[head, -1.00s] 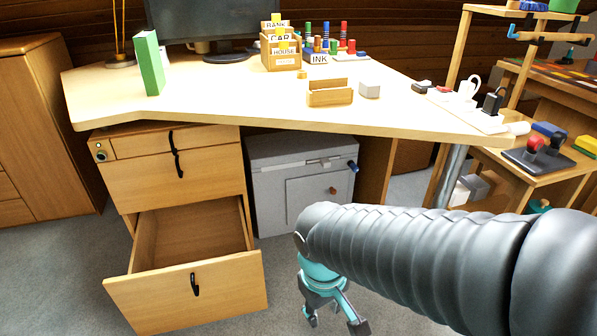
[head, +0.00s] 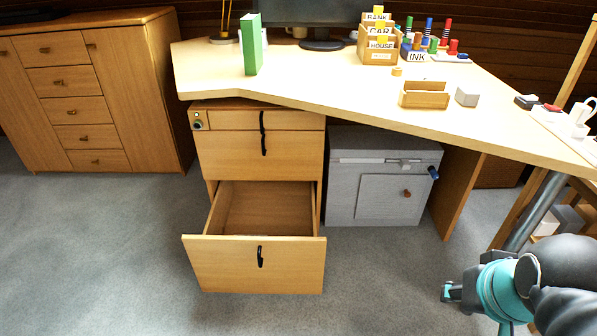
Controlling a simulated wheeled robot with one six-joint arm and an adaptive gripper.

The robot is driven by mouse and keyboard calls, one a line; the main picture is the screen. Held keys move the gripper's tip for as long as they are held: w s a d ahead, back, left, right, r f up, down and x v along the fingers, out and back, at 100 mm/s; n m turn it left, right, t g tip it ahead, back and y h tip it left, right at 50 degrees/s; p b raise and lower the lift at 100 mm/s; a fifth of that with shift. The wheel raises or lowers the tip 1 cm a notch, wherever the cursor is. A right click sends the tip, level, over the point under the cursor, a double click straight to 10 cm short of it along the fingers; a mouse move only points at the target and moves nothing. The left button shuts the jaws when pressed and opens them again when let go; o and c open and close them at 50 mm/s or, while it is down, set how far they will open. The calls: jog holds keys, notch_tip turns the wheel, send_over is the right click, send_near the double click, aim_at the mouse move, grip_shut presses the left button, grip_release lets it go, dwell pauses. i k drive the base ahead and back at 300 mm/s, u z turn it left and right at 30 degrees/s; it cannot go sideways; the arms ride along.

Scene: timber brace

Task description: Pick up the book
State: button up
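The book (head: 252,45) is green with pale page edges. It stands upright on the desk (head: 340,95), near the desk's left end. My gripper (head: 450,292) is at the lower right of the head view, low over the floor and far from the book. Its teal and dark parts show, but its fingers are small and partly cut off, so I cannot tell whether it is open or shut. Nothing is seen held in it.
The bottom drawer (head: 253,265) of the desk pedestal stands pulled out below the book. A grey safe (head: 383,185) is under the desk. A wooden cabinet (head: 95,100) stands at the left. Labelled boxes (head: 379,45) and a monitor are on the desk. The floor at left is clear.

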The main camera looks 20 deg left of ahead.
aim_at(250, 24)
jog(key=u, duration=1.4)
